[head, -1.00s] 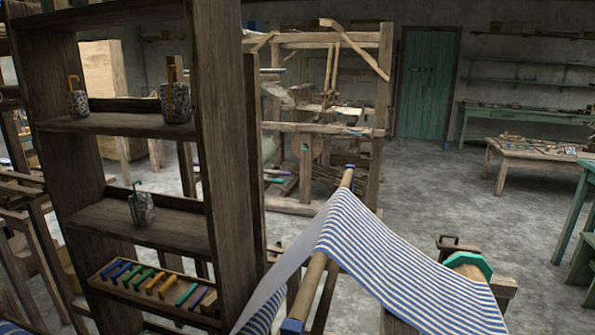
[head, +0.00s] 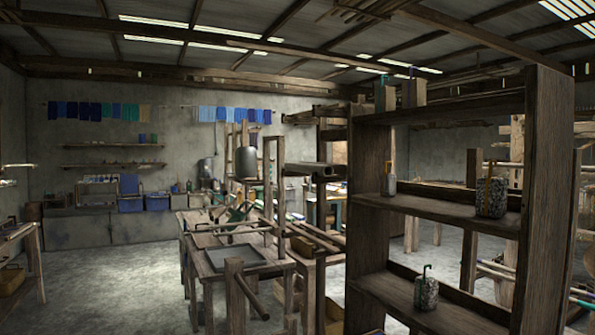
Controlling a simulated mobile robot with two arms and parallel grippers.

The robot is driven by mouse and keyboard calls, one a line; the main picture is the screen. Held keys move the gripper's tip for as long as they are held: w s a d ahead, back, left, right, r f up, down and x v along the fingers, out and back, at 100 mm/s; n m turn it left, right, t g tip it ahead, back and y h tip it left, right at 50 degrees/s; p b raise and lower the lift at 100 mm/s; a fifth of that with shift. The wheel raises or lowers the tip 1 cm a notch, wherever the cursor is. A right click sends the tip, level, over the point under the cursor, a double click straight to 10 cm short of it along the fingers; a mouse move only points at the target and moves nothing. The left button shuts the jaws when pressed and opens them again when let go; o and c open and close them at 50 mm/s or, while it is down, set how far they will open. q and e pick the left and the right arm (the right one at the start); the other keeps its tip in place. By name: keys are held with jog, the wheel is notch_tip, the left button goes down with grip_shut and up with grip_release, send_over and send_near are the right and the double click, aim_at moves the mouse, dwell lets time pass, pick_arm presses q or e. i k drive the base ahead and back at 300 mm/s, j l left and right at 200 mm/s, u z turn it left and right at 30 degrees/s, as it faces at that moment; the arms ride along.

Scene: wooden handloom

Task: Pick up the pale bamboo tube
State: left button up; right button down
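I cannot pick out a pale bamboo tube for certain in the head view. Dark brown tube-like pieces (head: 312,169) lie level on a stand left of the shelf, and they do not look pale. A pale rod (head: 497,269) shows partly behind the shelf at the right edge, too small and covered to identify. Neither of my grippers is in view.
A tall wooden shelf (head: 549,190) stands close at the right, holding speckled pots with hooked handles (head: 491,197) (head: 426,293). Wooden tables and frames (head: 240,262) fill the middle. Open concrete floor (head: 110,290) lies at the left.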

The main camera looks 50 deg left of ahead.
aim_at(322, 170)
jog(key=j+u, duration=0.5)
jog(key=j, duration=1.2)
